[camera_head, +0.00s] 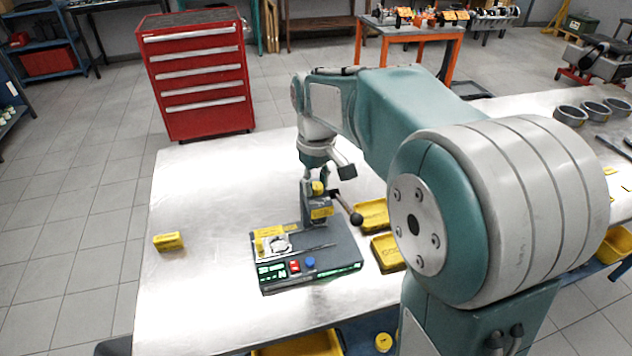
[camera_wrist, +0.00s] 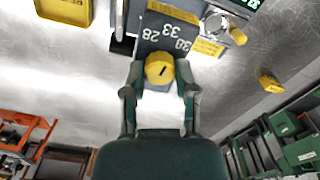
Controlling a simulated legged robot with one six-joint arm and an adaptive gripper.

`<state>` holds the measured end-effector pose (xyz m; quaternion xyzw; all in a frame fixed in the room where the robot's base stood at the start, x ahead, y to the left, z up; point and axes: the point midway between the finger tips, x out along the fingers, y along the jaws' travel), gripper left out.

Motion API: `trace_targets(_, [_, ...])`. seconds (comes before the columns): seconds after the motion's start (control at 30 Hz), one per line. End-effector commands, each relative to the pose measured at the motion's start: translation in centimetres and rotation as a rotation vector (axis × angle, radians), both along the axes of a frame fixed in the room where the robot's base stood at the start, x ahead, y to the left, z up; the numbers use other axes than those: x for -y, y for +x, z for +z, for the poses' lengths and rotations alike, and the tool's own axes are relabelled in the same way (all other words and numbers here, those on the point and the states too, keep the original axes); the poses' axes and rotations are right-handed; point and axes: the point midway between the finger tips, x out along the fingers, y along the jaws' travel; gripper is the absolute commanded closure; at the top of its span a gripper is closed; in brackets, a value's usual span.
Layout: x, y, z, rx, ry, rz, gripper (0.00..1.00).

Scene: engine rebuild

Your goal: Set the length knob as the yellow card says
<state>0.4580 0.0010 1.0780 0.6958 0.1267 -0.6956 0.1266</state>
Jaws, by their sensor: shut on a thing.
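The length knob (camera_wrist: 159,70) is a yellow round knob with a short dark pointer mark. In the head view the knob (camera_head: 318,188) is on the grey machine's upright. My gripper (camera_wrist: 160,80) has a finger on each side of the knob and is shut on it; in the head view my gripper (camera_head: 314,180) comes down from above. A yellow card (camera_head: 168,241) stands at the table's left; its writing is too small to read.
The grey machine (camera_head: 335,262) has green displays, a red switch (camera_head: 294,266), a blue button (camera_head: 310,263) and a lever with a dark ball (camera_head: 356,219). Yellow trays (camera_head: 388,252) lie to its right. The table's left side is mostly clear.

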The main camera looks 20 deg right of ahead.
Motion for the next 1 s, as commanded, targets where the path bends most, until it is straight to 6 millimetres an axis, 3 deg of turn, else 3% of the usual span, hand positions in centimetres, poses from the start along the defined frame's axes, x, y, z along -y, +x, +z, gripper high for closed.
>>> trace_targets(0.3, [-0.04,-0.07,-0.17,-0.004,0.0,0.099,1.0])
trace_targets(0.77, [-0.03,-0.07,-0.19,-0.005,0.0,0.112,1.0])
trace_targets(0.8, [-0.03,-0.07,-0.19,-0.005,0.0,0.112,0.53])
trace_targets(0.87, [-0.03,-0.06,-0.18,-0.004,0.0,0.112,0.28])
trace_targets(1.0, [-0.01,-0.05,-0.11,-0.003,0.0,0.111,0.28])
